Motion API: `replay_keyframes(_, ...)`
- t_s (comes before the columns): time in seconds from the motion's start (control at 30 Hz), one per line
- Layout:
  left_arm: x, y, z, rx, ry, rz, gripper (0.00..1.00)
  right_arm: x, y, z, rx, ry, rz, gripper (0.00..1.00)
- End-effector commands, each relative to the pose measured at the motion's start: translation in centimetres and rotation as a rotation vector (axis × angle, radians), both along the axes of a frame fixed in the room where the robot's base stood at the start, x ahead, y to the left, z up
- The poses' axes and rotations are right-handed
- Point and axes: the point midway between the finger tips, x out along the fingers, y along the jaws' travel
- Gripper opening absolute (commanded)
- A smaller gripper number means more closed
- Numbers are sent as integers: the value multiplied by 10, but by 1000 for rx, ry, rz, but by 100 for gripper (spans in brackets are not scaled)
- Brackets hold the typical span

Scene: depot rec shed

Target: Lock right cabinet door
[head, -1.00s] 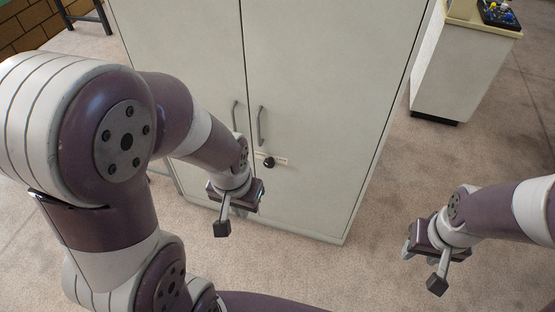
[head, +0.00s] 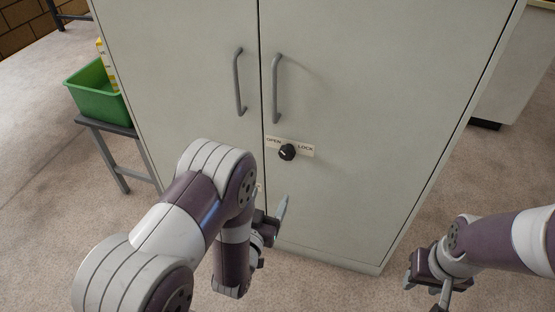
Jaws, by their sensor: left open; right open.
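The right cabinet door (head: 370,120) is pale grey and stands closed beside the left door (head: 185,90). A black knob (head: 287,152) sits on a small plate (head: 307,151) marked OPEN on the left and LOCK on the right. The knob is on the right door, below its handle (head: 276,90). My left gripper (head: 275,222) is open, below and slightly left of the knob, apart from it; my own arm hides part of it. My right gripper (head: 428,284) is open and empty at the lower right, away from the cabinet.
A green bin (head: 97,95) with a yellow-and-white item stands on a small grey table (head: 120,160) left of the cabinet. A pale counter (head: 515,80) is at the far right. Carpeted floor (head: 440,190) is clear right of the cabinet.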

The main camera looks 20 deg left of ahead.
Motion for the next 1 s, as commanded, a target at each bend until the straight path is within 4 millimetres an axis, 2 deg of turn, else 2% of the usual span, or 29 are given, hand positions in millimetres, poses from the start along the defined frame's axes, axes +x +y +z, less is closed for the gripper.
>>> replay_keyframes(0.07,2,0,12,-3,-58,0,72,0,0,0,0,1,0,43)
replay_keyframes(0.17,13,0,15,-5,-81,0,72,-1,0,-5,0,2,0,43)
replay_keyframes(0.5,96,-3,12,-3,-78,0,72,-1,0,-32,0,2,0,43)
replay_keyframes(0.6,113,-4,13,-2,-76,0,72,-1,0,-36,0,2,0,43)
replay_keyframes(0.77,126,-4,15,-1,-74,0,72,-1,0,-38,0,2,0,43)
replay_keyframes(1.0,127,-4,16,-1,-74,0,72,-1,0,-38,0,2,0,43)
